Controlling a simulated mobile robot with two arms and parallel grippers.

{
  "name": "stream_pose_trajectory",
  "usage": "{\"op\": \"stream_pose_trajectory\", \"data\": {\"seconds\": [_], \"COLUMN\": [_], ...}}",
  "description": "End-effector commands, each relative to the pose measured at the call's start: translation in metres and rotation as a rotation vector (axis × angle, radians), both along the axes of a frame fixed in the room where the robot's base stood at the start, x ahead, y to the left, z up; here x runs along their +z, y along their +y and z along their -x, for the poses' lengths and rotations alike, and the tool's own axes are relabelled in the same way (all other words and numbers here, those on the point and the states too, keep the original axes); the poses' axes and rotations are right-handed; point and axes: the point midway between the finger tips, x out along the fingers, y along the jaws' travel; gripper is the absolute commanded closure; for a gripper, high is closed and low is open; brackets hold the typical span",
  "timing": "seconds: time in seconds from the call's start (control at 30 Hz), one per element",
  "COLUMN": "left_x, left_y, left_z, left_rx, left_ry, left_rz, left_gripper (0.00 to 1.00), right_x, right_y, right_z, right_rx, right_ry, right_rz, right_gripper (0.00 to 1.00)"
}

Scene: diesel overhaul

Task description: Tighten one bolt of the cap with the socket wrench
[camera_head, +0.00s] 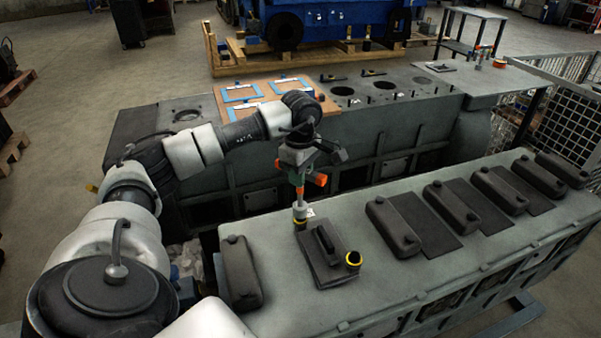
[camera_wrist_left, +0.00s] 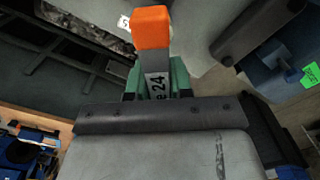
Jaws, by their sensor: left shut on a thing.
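My left gripper (camera_head: 300,165) points down above the near engine block and is shut on the socket wrench. The wrench's orange end (camera_head: 317,179) sticks out to the right, and its grey socket (camera_head: 300,212) points down. In the left wrist view the wrench (camera_wrist_left: 157,85) shows a "24" label, an orange end and green parts at the jaws. The cap (camera_head: 322,268) is a dark plate with a raised handle on the block's top. The socket is at the cap's far-left corner; contact with a bolt there is unclear.
Several dark covers, one of them left of the cap (camera_head: 241,272), sit along the near block's top (camera_head: 300,305). A second block (camera_head: 400,140) stands behind, with blue frames (camera_head: 242,92) on a brown board. A wire cage (camera_head: 570,110) stands at right.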

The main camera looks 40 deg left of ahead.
Motion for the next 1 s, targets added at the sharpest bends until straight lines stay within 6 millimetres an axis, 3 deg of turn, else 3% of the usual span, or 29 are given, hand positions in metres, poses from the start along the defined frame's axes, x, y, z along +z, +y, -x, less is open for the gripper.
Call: {"op": "stream_pose_trajectory", "data": {"seconds": [1.0], "left_x": [0.001], "left_y": [0.000], "left_z": [0.000], "left_rx": [0.880], "left_ry": [0.000], "left_rz": [0.000], "left_gripper": [1.00], "right_x": [0.014], "right_y": [0.000], "right_z": [0.000], "right_rx": [0.000], "right_ry": [0.000], "right_rz": [0.000], "right_gripper": [0.51]}}
